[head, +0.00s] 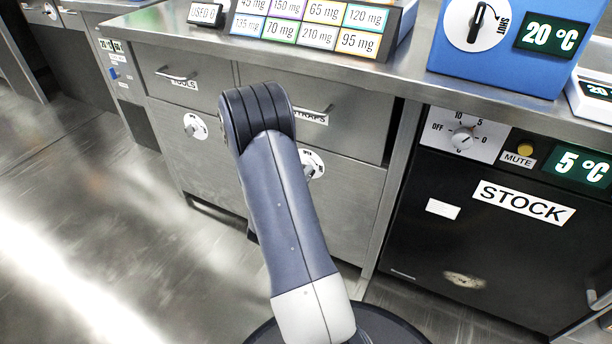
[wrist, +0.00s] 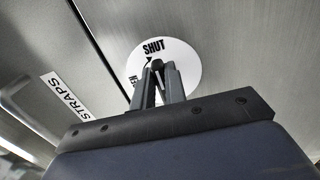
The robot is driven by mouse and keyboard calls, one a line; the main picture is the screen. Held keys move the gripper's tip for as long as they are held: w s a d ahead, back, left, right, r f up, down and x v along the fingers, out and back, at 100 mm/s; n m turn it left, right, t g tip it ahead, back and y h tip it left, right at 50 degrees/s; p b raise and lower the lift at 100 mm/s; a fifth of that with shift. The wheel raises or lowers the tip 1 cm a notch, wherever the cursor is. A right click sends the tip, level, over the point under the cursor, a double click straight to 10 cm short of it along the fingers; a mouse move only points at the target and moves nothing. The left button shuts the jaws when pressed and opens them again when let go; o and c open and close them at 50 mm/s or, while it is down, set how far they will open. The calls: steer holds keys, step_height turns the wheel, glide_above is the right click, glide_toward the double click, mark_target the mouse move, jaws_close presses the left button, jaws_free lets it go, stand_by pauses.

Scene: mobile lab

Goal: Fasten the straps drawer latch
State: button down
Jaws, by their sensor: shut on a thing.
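The straps drawer (head: 350,120) is a steel front with a bar handle, right of my arm in the head view. Its STRAPS label (wrist: 70,100) shows at the left in the wrist view. The latch is a round white dial (wrist: 185,60), marked SHUT at its top, with part of another word at its lower left. In the head view the dial (head: 318,158) is partly behind my arm. My gripper (wrist: 158,72) is over the dial, its fingers shut on the dark latch knob. The fingers hide most of the knob, so I cannot tell its angle.
A black stock unit (head: 480,240) stands at the right. The counter above holds a labelled mg rack (head: 310,25) and a blue device (head: 510,65). Floor at the left is clear.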

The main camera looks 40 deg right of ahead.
steer(key=shift+f, duration=0.1)
steer(key=c, duration=1.4)
jaws_free()
steer(key=shift+c, duration=0.2)
steer(key=shift+a, duration=0.1)
steer(key=p+v, duration=0.2)
steer(key=v, duration=0.8)
steer(key=shift+s+a, duration=0.15)
steer(key=shift+a, duration=0.2)
steer(key=b+x, duration=0.2)
steer(key=x, duration=0.9)
